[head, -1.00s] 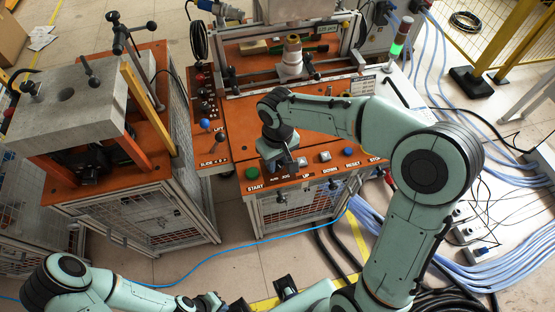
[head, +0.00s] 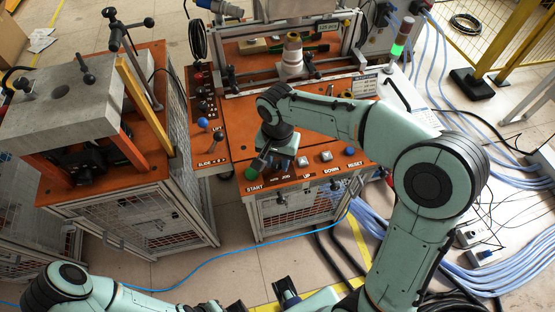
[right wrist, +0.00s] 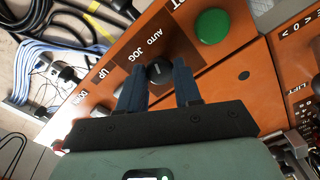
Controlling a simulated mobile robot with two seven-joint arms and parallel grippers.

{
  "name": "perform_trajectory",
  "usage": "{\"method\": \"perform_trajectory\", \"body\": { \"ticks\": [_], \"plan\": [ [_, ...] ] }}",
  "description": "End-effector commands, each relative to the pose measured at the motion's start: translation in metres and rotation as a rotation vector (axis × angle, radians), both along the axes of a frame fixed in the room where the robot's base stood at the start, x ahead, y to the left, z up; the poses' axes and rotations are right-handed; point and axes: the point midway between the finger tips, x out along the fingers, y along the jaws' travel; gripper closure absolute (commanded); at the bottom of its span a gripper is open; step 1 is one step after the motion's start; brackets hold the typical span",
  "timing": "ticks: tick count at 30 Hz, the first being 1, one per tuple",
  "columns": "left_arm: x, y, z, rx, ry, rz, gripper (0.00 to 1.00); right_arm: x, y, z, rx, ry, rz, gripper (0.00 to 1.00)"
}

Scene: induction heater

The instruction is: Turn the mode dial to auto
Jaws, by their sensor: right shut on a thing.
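The black mode dial (right wrist: 160,72) sits on the orange front panel, beside the printed words AUTO and JOG. In the right wrist view, the two blue fingers of my right gripper (right wrist: 159,83) stand on either side of the dial and are shut on it. In the head view my right gripper (head: 272,163) is at the panel edge between the green START button and the UP button, and it hides the dial. The dial's exact pointing direction is hard to read. My left arm lies at the bottom left; its gripper (head: 262,298) is only partly visible at the bottom edge.
The green START button (head: 251,173) is close to the left of my right gripper. The white UP button (head: 302,161), another white button (head: 326,156) and a blue button (head: 349,151) lie to its right. Joystick levers (head: 202,123) stand on the panel at left.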

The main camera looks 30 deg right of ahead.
Motion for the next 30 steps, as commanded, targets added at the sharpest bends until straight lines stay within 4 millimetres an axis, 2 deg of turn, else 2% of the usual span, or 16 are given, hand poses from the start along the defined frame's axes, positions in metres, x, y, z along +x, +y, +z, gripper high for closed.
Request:
{"method": "perform_trajectory", "body": {
  "ticks": [9,25,26,27,28,30],
  "plan": [
    [-0.0008,0.0000,-0.0022,0.000,0.001,0.000,1.00,0.0001,0.0002,0.0001,0.001,-0.001,-0.119,0.97],
    [-0.0009,0.0000,-0.0025,0.000,0.001,0.000,1.00,0.0000,0.0001,0.0002,0.001,0.000,-0.142,0.97],
    [-0.0009,0.0000,-0.0025,0.000,0.001,0.000,1.00,0.0000,0.0001,0.0002,0.001,0.000,-0.142,0.60],
    [-0.0009,0.0000,-0.0025,0.000,0.001,0.000,1.00,0.0000,0.0001,0.0002,0.001,0.000,-0.142,0.47],
    [-0.0009,0.0000,-0.0025,0.000,0.001,0.000,1.00,0.0000,0.0001,0.0002,0.001,-0.001,-0.142,0.41],
    [-0.0009,0.0000,-0.0025,0.000,0.001,0.000,1.00,0.0000,0.0001,0.0002,0.000,0.000,-0.141,0.41]
  ]
}}
